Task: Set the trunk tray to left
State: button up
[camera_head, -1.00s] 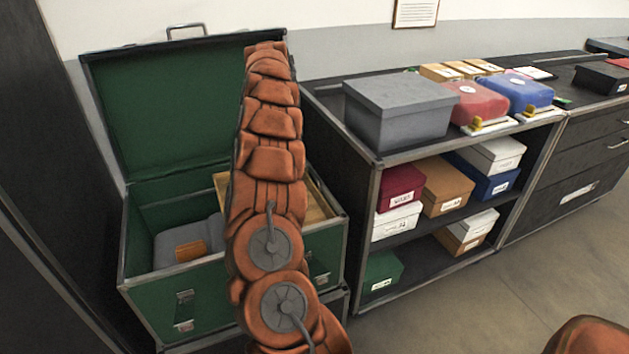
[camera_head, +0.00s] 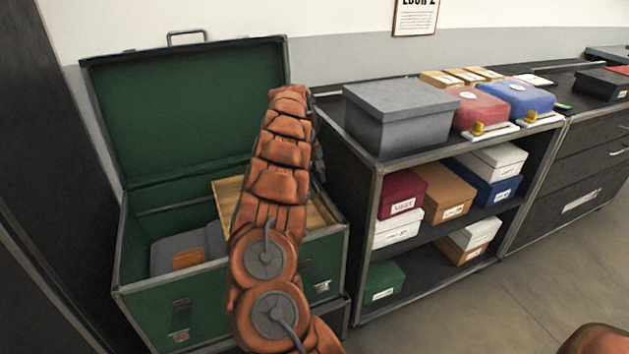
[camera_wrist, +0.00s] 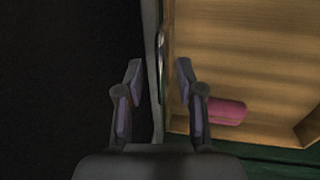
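The green trunk (camera_head: 235,280) stands open at the left, its lid (camera_head: 190,110) leaning back. The wooden trunk tray (camera_head: 228,198) sits at the right side of the trunk, partly hidden by my arm. In the wrist view the tray (camera_wrist: 240,60) fills the right half, with a pink item (camera_wrist: 225,112) in it. My gripper (camera_wrist: 157,78) is open. A grey trunk rim and the tray's side edge run between its two fingers in that picture; I cannot tell whether they touch. The head view hides the gripper behind my arm.
Grey things with an orange patch (camera_head: 188,259) lie in the trunk's left part. A dark shelf unit (camera_head: 345,185) with several boxes stands close to the right of the trunk. A large grey box (camera_head: 397,118) sits on its top. Floor is clear at the lower right.

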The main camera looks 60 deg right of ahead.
jog(key=shift+f, duration=0.35)
grip_shut()
dwell(0.5)
